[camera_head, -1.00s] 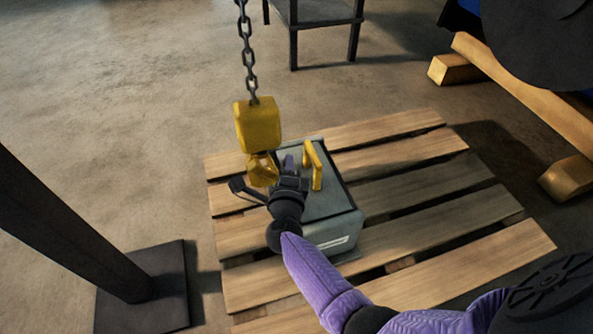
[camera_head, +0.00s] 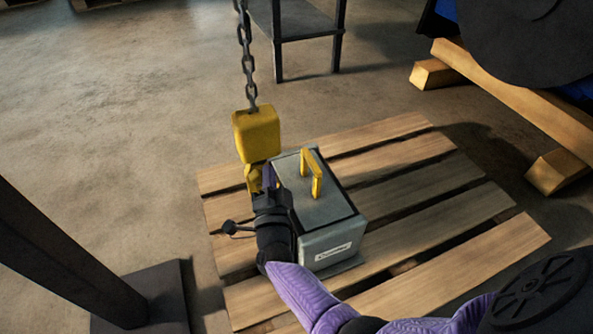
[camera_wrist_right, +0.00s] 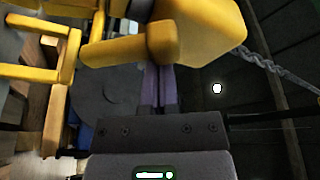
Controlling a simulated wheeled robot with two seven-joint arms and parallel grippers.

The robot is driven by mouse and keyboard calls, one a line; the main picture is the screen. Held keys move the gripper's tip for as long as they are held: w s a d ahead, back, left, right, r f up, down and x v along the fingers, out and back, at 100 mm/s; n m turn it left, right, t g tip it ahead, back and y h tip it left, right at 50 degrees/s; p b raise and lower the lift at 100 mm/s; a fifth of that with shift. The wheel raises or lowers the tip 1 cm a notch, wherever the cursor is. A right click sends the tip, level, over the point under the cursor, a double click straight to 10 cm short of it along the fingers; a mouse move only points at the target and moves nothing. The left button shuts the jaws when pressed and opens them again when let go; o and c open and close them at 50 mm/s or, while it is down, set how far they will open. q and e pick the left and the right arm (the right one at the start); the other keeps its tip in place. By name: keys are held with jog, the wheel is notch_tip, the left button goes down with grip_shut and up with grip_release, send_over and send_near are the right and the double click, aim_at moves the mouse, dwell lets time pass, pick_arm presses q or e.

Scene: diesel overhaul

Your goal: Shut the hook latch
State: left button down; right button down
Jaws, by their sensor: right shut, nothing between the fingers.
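The yellow hook block (camera_head: 256,136) hangs on a chain beside the left end of a grey box (camera_head: 330,212) with a yellow handle (camera_head: 312,174). The hook (camera_head: 253,178) below the block is partly hidden by my right gripper (camera_head: 268,178). The right gripper is shut and empty, its purple fingers right at the hook. In the right wrist view, the fingers (camera_wrist_right: 158,88) point at the underside of a yellow hook part (camera_wrist_right: 130,47); whether they touch it I cannot tell. The latch cannot be told apart clearly. My left gripper is out of view.
The box stands on a wooden pallet (camera_head: 440,225). The chain (camera_head: 246,55) rises above the block. A dark post (camera_head: 70,240) with a base plate stands at left. A dark table (camera_head: 300,25) is behind, and a wooden stand (camera_head: 510,95) is at right.

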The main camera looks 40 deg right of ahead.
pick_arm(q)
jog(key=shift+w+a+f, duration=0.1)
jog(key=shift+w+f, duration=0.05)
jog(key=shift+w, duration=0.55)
pick_arm(e)
jog(key=shift+w+a+f+n+t, duration=0.15)
jog(key=shift+a+n+t, duration=0.15)
jog(key=shift+n, duration=0.5)
